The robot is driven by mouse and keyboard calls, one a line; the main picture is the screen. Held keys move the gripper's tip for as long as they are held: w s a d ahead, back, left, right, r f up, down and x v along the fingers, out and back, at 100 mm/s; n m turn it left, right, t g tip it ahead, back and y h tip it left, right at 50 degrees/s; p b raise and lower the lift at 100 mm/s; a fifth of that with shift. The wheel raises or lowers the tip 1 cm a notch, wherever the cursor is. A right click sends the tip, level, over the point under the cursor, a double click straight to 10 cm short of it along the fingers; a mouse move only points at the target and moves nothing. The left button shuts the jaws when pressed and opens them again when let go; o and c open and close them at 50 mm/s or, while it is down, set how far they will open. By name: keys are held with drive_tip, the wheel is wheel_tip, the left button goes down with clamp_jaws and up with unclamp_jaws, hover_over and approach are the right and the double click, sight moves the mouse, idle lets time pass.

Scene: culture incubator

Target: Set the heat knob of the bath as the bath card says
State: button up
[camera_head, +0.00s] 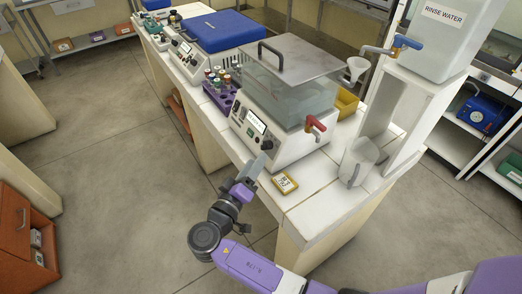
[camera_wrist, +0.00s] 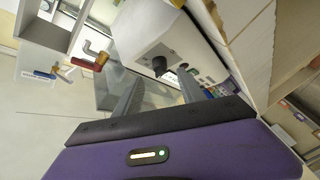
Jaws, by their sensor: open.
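The bath (camera_head: 285,95) is a white box with a clear tank, a grey lid with a black handle and a red-handled tap. Its front panel carries a display (camera_head: 256,122) and a dark heat knob (camera_head: 267,145). The display is too small to read. A yellow-edged card (camera_head: 285,183) lies on the bench in front of the bath; its print is too small to read. My gripper (camera_head: 257,168) is open in front of the panel, close to the knob. In the wrist view the black knob (camera_wrist: 160,66) shows between and beyond the fingers (camera_wrist: 158,82), apart from them.
A purple rack of capped tubes (camera_head: 221,93) stands left of the bath. A glass jug (camera_head: 357,160) and the rinse water tank (camera_head: 445,35) on its white stand are to the right. A yellow bin (camera_head: 346,103) sits behind. A blue-lidded unit (camera_head: 221,30) stands farther along.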

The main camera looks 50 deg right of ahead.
sight(264, 149)
drive_tip(key=p+x, duration=0.1)
drive_tip(key=x, duration=0.4)
drive_tip(key=shift+w+d, duration=0.1)
drive_tip(key=shift+d, duration=0.3)
drive_tip(key=shift+c, duration=0.5)
clamp_jaws()
